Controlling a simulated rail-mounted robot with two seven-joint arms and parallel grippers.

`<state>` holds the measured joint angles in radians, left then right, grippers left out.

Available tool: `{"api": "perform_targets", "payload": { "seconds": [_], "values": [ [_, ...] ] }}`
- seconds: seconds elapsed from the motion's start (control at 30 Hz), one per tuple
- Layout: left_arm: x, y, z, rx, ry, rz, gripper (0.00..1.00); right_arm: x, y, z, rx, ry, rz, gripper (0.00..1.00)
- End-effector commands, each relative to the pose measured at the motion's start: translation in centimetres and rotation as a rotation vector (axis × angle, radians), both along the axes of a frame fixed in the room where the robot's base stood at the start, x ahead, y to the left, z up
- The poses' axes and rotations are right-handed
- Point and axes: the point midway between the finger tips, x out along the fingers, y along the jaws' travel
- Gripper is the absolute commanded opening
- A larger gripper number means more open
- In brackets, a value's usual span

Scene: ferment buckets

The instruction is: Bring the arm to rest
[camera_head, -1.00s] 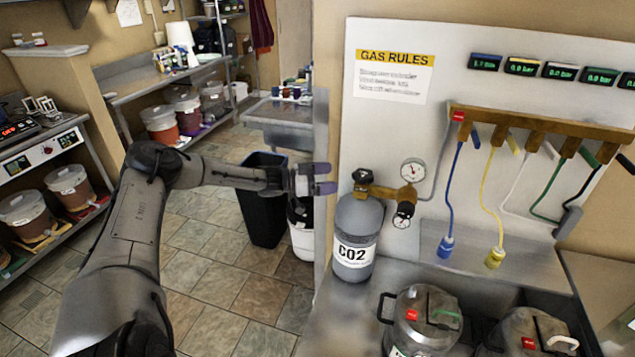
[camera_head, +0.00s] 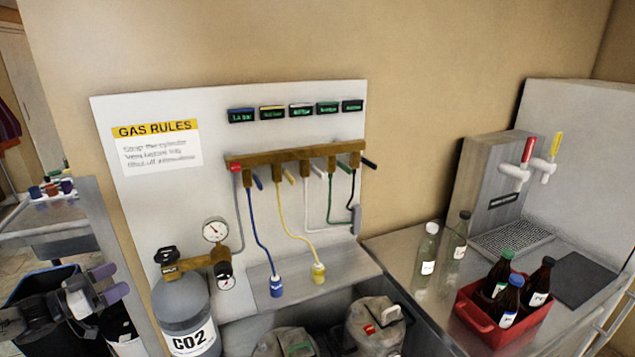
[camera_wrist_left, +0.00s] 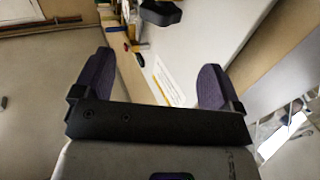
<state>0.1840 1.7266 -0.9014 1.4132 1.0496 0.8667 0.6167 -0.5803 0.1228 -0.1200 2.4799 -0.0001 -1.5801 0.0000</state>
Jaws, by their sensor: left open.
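My left gripper (camera_head: 112,281) is at the lower left in the head view, in front of a dark bin and to the left of the CO2 cylinder. Its two purple-padded fingers are apart with nothing between them. In the left wrist view the same gripper (camera_wrist_left: 153,88) shows both fingers spread wide, with the gas board (camera_wrist_left: 165,70) beyond them. Most of my left arm is outside the head view. My right gripper is not in view.
The CO2 cylinder (camera_head: 185,310) with gauges stands close to the right of my left gripper. Kegs (camera_head: 375,325) stand under the gas board. A red crate (camera_head: 475,312) of bottles, glass bottles (camera_head: 428,255) and a tap tower (camera_head: 490,185) are on the right counter.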

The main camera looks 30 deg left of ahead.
Motion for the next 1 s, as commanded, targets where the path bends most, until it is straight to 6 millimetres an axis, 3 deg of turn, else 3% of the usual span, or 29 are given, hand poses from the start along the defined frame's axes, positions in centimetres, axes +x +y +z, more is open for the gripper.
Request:
{"api": "perform_targets", "payload": {
  "seconds": [0.17,0.27,0.5,0.67,0.77,0.87,1.0],
  "values": [
    [0.0,0.0,0.0,0.03,-0.007,0.001,0.9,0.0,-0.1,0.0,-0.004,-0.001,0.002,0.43],
    [0.2,0.9,-1.3,0.105,0.057,0.054,0.9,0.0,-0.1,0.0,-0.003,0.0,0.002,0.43],
    [-1.2,4.3,-7.8,0.446,0.438,0.21,0.9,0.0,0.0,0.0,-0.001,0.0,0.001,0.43],
    [-3.2,4.4,-11.3,0.717,0.705,0.235,0.9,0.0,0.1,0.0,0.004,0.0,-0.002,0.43],
    [-3.9,3.8,-12.0,0.892,0.831,0.239,0.9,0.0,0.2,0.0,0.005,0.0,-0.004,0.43],
    [-3.8,1.7,-12.9,1.049,0.923,0.231,0.9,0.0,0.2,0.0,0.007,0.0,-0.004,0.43],
    [-2.8,-3.9,-14.1,1.227,0.985,0.211,0.9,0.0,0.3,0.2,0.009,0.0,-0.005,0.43]
  ]
}}
